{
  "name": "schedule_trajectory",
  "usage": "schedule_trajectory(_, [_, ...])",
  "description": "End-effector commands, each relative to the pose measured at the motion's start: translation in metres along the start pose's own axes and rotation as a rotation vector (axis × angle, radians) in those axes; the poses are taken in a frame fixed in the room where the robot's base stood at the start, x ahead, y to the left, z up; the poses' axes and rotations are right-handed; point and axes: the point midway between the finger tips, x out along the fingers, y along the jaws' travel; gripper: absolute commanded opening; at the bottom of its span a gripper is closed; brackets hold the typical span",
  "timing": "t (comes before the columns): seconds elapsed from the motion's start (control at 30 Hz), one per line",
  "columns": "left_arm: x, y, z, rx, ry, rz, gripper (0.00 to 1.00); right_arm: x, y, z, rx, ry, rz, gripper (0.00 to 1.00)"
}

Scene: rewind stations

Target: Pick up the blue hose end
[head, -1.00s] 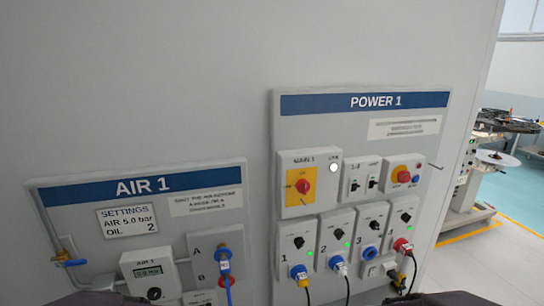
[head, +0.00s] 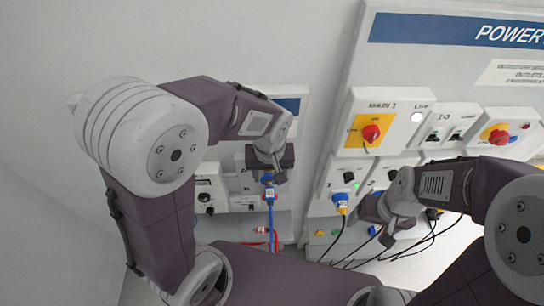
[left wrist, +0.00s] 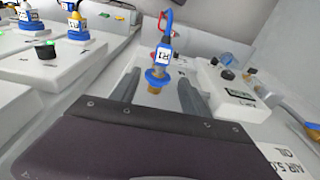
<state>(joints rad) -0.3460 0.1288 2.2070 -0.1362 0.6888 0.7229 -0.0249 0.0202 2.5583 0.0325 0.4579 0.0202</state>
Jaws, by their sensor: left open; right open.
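The blue hose end (head: 268,187) hangs just below my left gripper (head: 276,170) in the head view, with the blue hose running down from it. In the left wrist view the hose end (left wrist: 160,62) shows a white label, a blue collar and a brass tip. It lies between the two open fingers of the left gripper (left wrist: 158,84), with a gap on each side. I cannot tell whether the brass tip sits in a port. My right gripper (head: 376,212) is open and empty, in front of the lower part of the power panel.
The power panel (head: 480,55) carries switches, a red-yellow main knob (head: 371,132) and a blue-yellow plug (head: 342,200) with black cables below. The air panel is mostly behind my left arm. A red hose (head: 275,240) lies near a low ledge (head: 222,230).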

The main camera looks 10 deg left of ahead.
Motion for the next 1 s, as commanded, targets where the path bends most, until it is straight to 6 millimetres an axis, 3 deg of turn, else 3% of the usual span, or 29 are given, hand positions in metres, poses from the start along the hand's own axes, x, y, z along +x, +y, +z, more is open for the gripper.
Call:
schedule_trajectory(0.17, [0.005, 0.001, 0.000, -0.006, -0.002, -0.004, 0.54, -0.002, 0.000, 0.001, 0.000, -0.002, 0.000, 0.80])
schedule_trajectory(0.33, [0.031, 0.000, 0.000, -0.006, -0.004, -0.005, 0.54, -0.008, 0.000, 0.000, 0.000, -0.002, 0.000, 0.80])
schedule_trajectory(0.57, [0.043, 0.001, -0.001, -0.004, -0.002, -0.004, 0.54, -0.011, 0.000, 0.000, 0.000, -0.002, 0.000, 0.80])
schedule_trajectory(0.8, [0.083, 0.002, -0.004, -0.004, -0.003, -0.004, 0.54, -0.021, 0.000, -0.002, 0.000, -0.001, 0.000, 0.80])
schedule_trajectory(1.0, [0.091, 0.003, -0.005, -0.005, 0.001, 0.001, 0.54, -0.021, 0.000, -0.001, 0.000, -0.002, 0.000, 0.80])
